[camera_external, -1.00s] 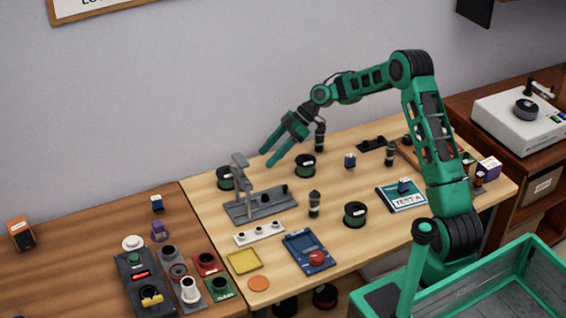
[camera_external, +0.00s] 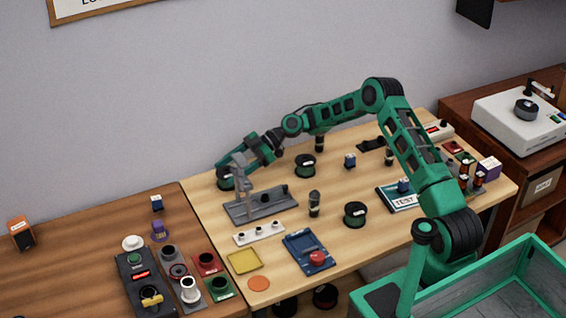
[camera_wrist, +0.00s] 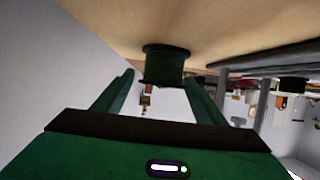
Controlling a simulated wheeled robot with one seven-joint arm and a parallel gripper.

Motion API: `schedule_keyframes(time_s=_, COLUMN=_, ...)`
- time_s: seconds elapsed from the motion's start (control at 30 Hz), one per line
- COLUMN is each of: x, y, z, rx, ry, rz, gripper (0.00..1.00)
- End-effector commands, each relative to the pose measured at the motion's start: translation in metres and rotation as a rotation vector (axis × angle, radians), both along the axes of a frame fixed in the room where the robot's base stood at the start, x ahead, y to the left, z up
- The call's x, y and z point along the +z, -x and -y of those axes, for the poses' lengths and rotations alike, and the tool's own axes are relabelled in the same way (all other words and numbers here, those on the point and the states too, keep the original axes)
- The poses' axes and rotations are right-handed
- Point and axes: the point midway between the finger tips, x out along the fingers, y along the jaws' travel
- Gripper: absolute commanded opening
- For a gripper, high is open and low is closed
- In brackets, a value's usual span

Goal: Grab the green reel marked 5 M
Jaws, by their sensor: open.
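A dark green reel (camera_external: 225,183) stands upright at the far left of the light wooden table, partly hidden by my gripper and a grey stand. The wrist view, with the tabletop along its upper edge, shows a green reel (camera_wrist: 165,66) ahead, lined up between my fingertips. My gripper (camera_wrist: 160,84) is open and empty, a finger on each side of the gap; I cannot tell whether the reel is between the tips or just beyond.
The grey stand (camera_external: 262,208) with an upright post is close in front of the left reel. A dark cylinder (camera_external: 314,204), a white strip with knobs (camera_external: 258,233) and a blue device (camera_external: 309,252) stand nearer. The wall is behind.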

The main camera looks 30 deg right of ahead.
Motion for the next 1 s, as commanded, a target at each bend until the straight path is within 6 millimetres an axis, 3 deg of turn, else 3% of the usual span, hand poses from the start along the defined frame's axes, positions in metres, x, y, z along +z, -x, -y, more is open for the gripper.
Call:
schedule_keyframes(time_s=0.17, x=-0.005, y=0.001, z=-0.009, rx=0.001, ry=0.001, rz=0.000, gripper=0.65)
schedule_keyframes(time_s=0.5, x=-0.023, y=0.004, z=-0.047, rx=0.000, ry=0.001, rz=0.000, gripper=0.65)
schedule_keyframes(time_s=0.73, x=-0.024, y=0.003, z=-0.049, rx=-0.001, ry=0.001, rz=0.000, gripper=0.65)
schedule_keyframes(time_s=0.9, x=-0.024, y=0.003, z=-0.049, rx=-0.001, ry=0.001, rz=0.000, gripper=0.31)
schedule_keyframes(time_s=1.0, x=-0.024, y=0.003, z=-0.049, rx=-0.001, ry=0.001, rz=0.000, gripper=0.31)
